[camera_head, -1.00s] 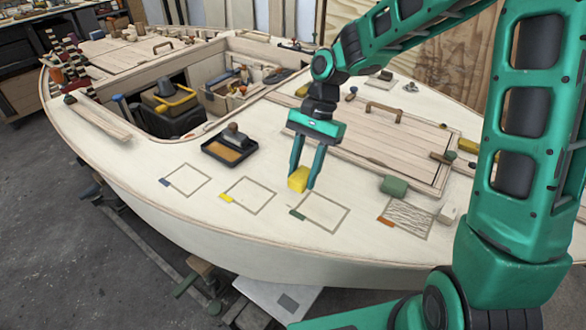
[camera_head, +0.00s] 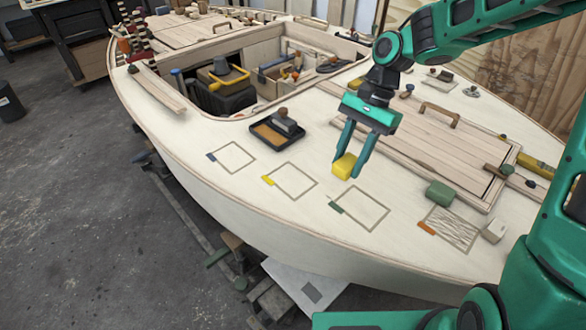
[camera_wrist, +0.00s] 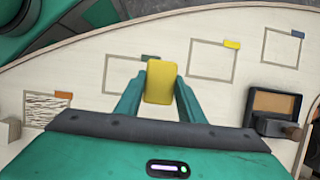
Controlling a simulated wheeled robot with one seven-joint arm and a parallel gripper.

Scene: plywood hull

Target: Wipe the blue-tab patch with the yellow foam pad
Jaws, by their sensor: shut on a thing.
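My gripper (camera_head: 356,163) is shut on the yellow foam pad (camera_head: 345,166) and holds it over the pale deck, behind the green-tab patch (camera_head: 361,208). In the wrist view the pad (camera_wrist: 160,82) sits between my fingertips and overlaps the green-tab patch's frame. I cannot tell its exact height above the deck. The blue-tab patch (camera_head: 232,157) is an outlined square at the left of the row, with a blue tab at its left corner. It also shows at the far right in the wrist view (camera_wrist: 283,47). Its inside looks plain.
The yellow-tab patch (camera_head: 292,181) lies between the blue-tab and green-tab patches. A black tray (camera_head: 262,140) with a dark block stands behind them.

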